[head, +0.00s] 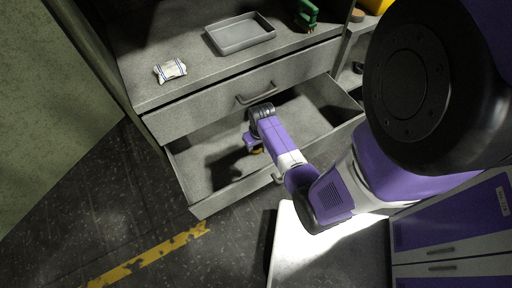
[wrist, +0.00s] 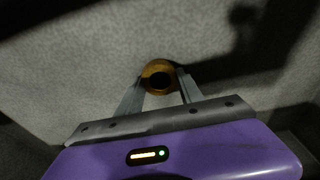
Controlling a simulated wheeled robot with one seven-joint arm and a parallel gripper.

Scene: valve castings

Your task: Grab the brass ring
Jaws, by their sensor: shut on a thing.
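The brass ring (wrist: 159,64) shows in the wrist view as an amber-brown ring with a dark centre, between the fingertips of my gripper (wrist: 160,82). My gripper is shut on it, with one finger on each side. In the head view my gripper (head: 254,147) is down inside the open drawer (head: 197,170). There only a small brownish part of the ring (head: 257,150) shows under it, and the rest is hidden. I cannot tell whether the ring touches the drawer floor.
A grey tray (head: 240,46), a white and blue packet (head: 170,70) and a green object (head: 306,14) are on the countertop above. A shut drawer (head: 225,103) with a handle sits just over the open one. The drawer walls surround my gripper.

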